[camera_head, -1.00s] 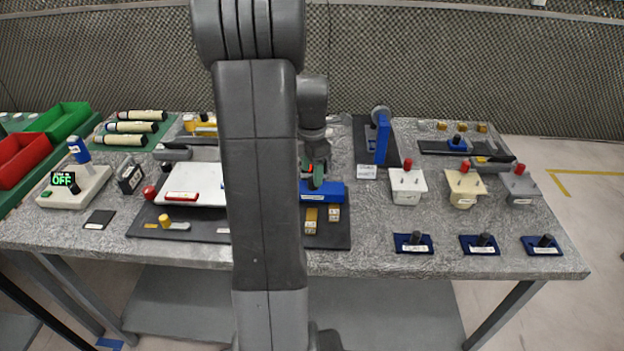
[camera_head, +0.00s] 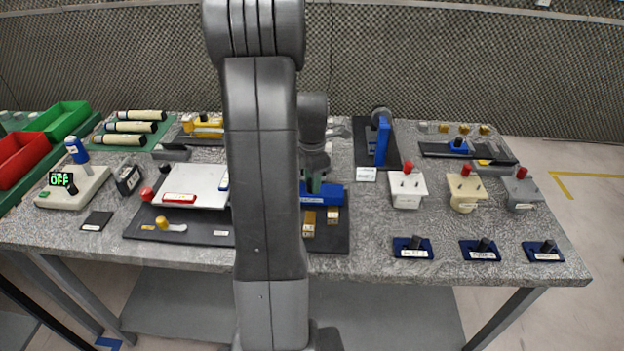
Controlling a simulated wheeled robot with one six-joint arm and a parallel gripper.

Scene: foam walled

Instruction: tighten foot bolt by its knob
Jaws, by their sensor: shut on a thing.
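My gripper (camera_head: 315,180) is pointing down over a blue block (camera_head: 328,196) at the middle of the table, just right of my own arm. Its green-tinted fingertips are close together, shut on the foot bolt's knob at the top of the block. The knob and bolt are hidden by the fingers and too small to make out. The block stands on a dark base plate (camera_head: 338,238), partly covered by my arm. Brown blocks (camera_head: 321,222) with labels sit in front of the blue block.
A white plate (camera_head: 190,186) on a dark board lies to the left. A blue upright fixture (camera_head: 381,140) stands behind to the right. Red-knobbed boxes (camera_head: 407,190) and small blue-based pieces (camera_head: 412,247) stand further right. Grey table between them is clear.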

